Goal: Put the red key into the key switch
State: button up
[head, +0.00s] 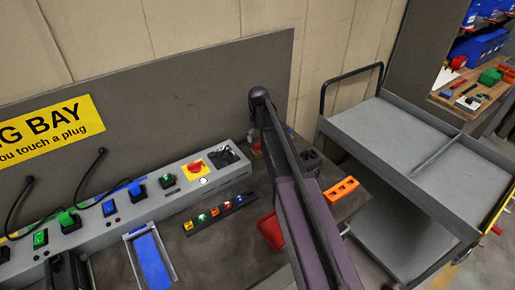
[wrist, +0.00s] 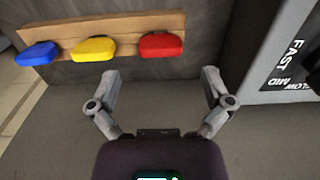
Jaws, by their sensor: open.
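In the wrist view, the red key (wrist: 161,45) shows as a rounded red head at the right end of a wooden rack (wrist: 120,22). A yellow key (wrist: 92,49) and a blue key (wrist: 38,53) sit to its left. My gripper (wrist: 158,78) is open and empty, its fingers spread. The red head lies ahead of the gap between the fingertips, apart from them. A grey box (wrist: 278,45) with a FAST/MID label stands right of the rack. I cannot pick out the key switch for certain. The head view does not show my gripper clearly; my arm covers that area.
The grey charging panel (head: 95,225) carries plugs and a red knob (head: 194,167) on yellow. A dark strip of small coloured pieces (head: 218,213), a blue tray (head: 152,258) and an orange block (head: 341,190) lie on the bench. A grey cart (head: 395,135) stands at right.

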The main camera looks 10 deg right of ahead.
aim_at(258, 149)
jog(key=shift+f+b, duration=2.5)
jog(key=shift+f, duration=0.05)
jog(key=c, duration=1)
